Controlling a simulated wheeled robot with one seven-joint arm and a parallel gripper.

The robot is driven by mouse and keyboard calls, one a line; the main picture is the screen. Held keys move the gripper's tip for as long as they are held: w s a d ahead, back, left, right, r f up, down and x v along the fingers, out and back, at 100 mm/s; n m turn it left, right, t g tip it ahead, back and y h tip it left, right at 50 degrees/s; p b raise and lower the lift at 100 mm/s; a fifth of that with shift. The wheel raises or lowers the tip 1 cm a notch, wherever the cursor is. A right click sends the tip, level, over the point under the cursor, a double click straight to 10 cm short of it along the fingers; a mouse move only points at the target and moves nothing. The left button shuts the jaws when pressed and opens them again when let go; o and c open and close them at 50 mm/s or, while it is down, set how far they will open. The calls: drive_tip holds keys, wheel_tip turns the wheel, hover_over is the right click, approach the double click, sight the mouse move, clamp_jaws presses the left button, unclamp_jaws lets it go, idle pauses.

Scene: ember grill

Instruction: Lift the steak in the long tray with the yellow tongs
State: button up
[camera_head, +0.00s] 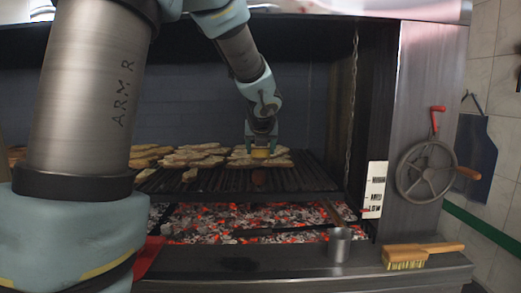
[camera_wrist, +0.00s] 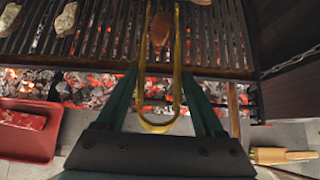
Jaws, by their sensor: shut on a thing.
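My gripper (camera_head: 262,143) is over the grill grate, pointing down, shut on the yellow tongs (camera_head: 260,153). In the wrist view the tongs (camera_wrist: 149,125) form a U between my two green fingers (camera_wrist: 160,78), with their arms reaching over the grate. A small reddish-brown piece (camera_wrist: 160,28) that looks like meat shows between the tong arms.
Several pale pieces of food (camera_head: 196,157) lie on the grate (camera_head: 300,178), above glowing coals (camera_head: 240,215). A metal cup (camera_head: 340,243) and a brush (camera_head: 405,263) stand on the front ledge. A red tray (camera_wrist: 22,148) lies at the left. A handwheel (camera_head: 427,170) is at the right.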

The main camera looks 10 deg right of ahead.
wheel_tip(320, 180, down, 7)
drive_tip(key=b, duration=0.5)
drive_tip(key=shift+r, duration=0.2)
drive_tip(key=o, duration=0.3)
clamp_jaws()
idle(0.4)
